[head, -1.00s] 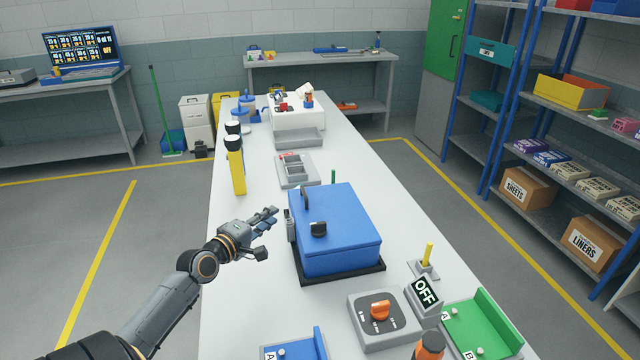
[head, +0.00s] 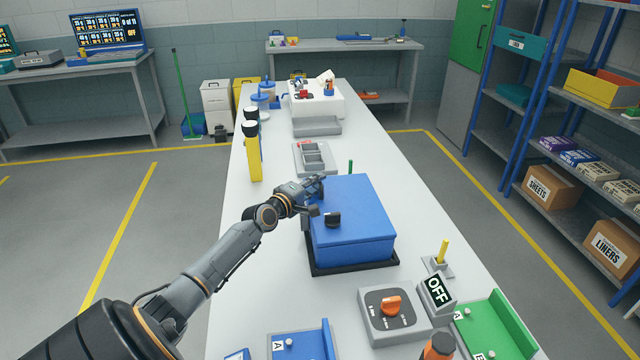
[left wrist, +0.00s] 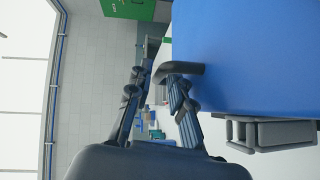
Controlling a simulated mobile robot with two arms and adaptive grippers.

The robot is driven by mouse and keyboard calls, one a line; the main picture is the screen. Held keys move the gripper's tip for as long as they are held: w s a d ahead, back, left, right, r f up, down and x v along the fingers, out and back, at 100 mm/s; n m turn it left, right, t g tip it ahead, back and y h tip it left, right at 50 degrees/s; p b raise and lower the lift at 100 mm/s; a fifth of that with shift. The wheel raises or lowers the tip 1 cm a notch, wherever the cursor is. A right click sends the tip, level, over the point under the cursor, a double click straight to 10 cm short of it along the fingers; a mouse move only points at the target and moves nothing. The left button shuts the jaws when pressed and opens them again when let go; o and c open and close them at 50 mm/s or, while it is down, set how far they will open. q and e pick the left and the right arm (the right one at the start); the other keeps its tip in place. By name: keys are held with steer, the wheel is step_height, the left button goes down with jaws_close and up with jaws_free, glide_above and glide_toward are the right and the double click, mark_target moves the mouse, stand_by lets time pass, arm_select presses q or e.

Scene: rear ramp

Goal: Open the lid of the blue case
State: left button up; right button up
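The blue case (head: 352,240) stands on a black base on the white bench, and its lid (head: 358,200) is down. In the left wrist view the dark curved handle (left wrist: 183,68) sticks out from the blue lid (left wrist: 255,55). My fingers (left wrist: 157,78) are apart, with the handle's end by their tips; I cannot tell whether they touch it. A grey latch (left wrist: 270,133) shows beside the case. My right gripper is not in view.
A grey box with an orange dial (head: 390,306), an OFF sign (head: 438,290) and a green tray (head: 495,325) stand in front of the case. A blue tray (head: 300,342) is at the near edge. A yellow bottle (head: 254,160) stands behind left. Bench left of the case is clear.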

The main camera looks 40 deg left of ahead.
arm_select(q)
steer(key=shift+w+a+f, duration=0.1)
steer(key=shift+w+f, duration=0.05)
steer(key=shift+w, duration=0.85)
jaws_close()
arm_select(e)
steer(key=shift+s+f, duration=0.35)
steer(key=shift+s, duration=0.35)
